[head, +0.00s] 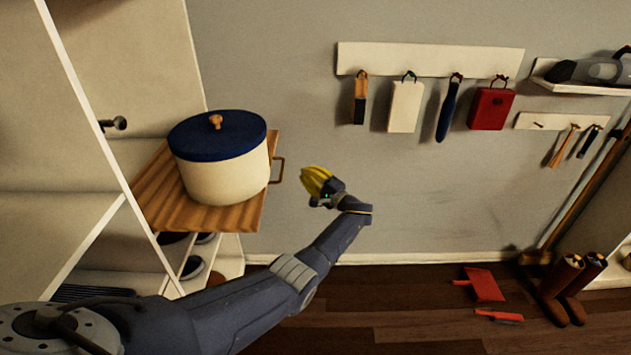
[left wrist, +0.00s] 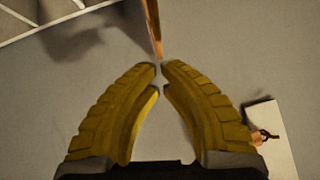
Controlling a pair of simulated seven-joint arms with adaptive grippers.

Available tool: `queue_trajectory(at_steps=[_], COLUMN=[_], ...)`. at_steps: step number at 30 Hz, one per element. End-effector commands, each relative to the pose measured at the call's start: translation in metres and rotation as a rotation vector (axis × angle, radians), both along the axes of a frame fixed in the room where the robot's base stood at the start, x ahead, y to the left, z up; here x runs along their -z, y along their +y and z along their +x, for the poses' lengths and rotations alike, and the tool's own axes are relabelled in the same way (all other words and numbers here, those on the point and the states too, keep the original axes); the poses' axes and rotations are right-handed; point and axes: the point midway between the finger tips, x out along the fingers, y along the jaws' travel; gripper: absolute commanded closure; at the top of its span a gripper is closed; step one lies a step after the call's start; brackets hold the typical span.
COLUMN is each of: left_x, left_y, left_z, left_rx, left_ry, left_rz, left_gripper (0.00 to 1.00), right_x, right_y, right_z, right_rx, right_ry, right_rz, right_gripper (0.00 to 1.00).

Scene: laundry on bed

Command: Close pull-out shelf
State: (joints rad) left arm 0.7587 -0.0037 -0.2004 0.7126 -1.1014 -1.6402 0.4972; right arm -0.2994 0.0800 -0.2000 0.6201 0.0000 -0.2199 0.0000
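The pull-out shelf (head: 237,218) is a wooden board sticking out of the white cabinet at the left, with a small handle (head: 279,170) on its outer end. A cream pot with a blue lid (head: 222,165) stands upright on it. My left gripper (head: 305,172), with yellow fingers, is in front of the handle, to its right, and appears apart from it. In the left wrist view its fingertips (left wrist: 160,66) nearly meet, with nothing seen between them. A thin brown strip (left wrist: 153,25), likely the shelf's edge or handle, ends just beyond the tips. My right gripper is out of view.
The white cabinet (head: 93,115) has a dark knob on its upright. Brushes and boards hang from a wall rail (head: 430,60). A red dustpan (head: 484,284) and brown boots (head: 562,277) are on the floor.

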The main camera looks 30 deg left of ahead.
Motion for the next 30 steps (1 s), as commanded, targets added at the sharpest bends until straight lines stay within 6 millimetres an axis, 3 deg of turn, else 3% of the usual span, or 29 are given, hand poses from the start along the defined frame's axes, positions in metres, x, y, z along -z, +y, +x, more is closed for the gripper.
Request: queue_trajectory(at_steps=[3, 15, 30], left_x=[-0.003, -0.008, -0.009], left_y=[0.016, 0.044, 0.05], left_z=[0.006, -0.009, -0.012], left_rx=[-0.001, -0.001, 0.0], left_ry=[0.0, -0.001, 0.0], left_rz=[0.001, 0.0, -0.001], left_gripper=[1.0, 1.0, 1.0], right_x=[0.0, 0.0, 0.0], right_y=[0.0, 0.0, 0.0], right_z=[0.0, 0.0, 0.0], right_rx=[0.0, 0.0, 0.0], right_ry=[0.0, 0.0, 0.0], right_rz=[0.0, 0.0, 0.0], right_gripper=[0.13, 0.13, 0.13])
